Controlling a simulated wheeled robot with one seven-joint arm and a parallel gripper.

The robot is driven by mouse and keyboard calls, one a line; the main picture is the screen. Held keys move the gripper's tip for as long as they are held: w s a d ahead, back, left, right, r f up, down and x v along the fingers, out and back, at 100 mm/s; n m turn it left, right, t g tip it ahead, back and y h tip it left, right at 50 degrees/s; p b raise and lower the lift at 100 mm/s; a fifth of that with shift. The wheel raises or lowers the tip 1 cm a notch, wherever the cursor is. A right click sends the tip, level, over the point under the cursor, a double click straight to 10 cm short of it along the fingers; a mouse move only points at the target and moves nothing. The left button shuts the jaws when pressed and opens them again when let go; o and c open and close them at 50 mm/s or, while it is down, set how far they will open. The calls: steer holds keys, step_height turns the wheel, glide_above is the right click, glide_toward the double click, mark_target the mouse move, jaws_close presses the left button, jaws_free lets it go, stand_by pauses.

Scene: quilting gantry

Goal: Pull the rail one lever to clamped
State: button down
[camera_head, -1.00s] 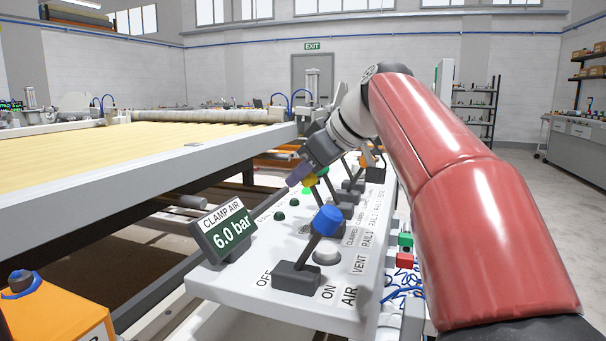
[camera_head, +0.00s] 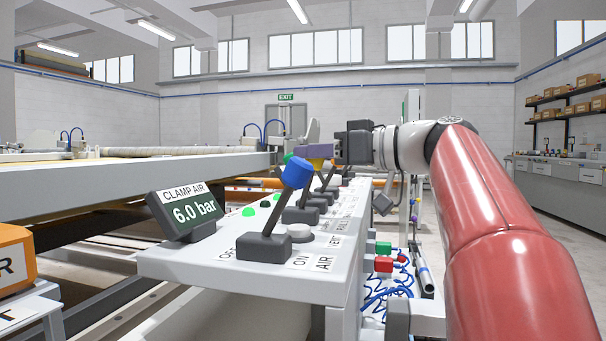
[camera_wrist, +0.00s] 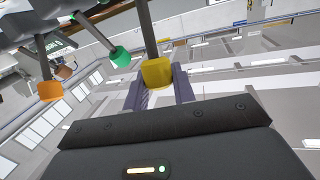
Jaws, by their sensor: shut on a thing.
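The lever with the yellow knob (camera_wrist: 157,72) stands on the white control panel (camera_head: 200,262), one place beyond the blue-knobbed AIR lever (camera_head: 296,172). I take it as the rail one lever; its label is too small to be sure. My gripper (camera_head: 318,151) is shut on the yellow knob, with a purple finger on each side in the wrist view (camera_wrist: 158,88). In the head view the fingers mostly hide the knob, and its rod leans right, much as the AIR lever does. The clamped mark is not readable now.
A green-knobbed lever (camera_wrist: 120,56) and an orange-knobbed lever (camera_wrist: 50,91) stand close beside the held one. The CLAMP AIR display (camera_head: 186,211) reads 6.0 bar. The quilting table (camera_head: 110,183) fills the left. Open floor lies at the right.

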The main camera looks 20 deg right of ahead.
steer(key=shift+s+d+f+b, duration=0.4)
steer(key=shift+s+d, duration=0.1)
steer(key=shift+d, duration=0.4)
steer(key=c, duration=1.1)
jaws_free()
steer(key=shift+c, duration=0.2)
steer(key=shift+s, duration=0.15)
steer(key=v, duration=0.7)
steer(key=shift+s+d+p, duration=0.2)
steer(key=shift+d+p, duration=0.05)
steer(key=shift+p, duration=0.15)
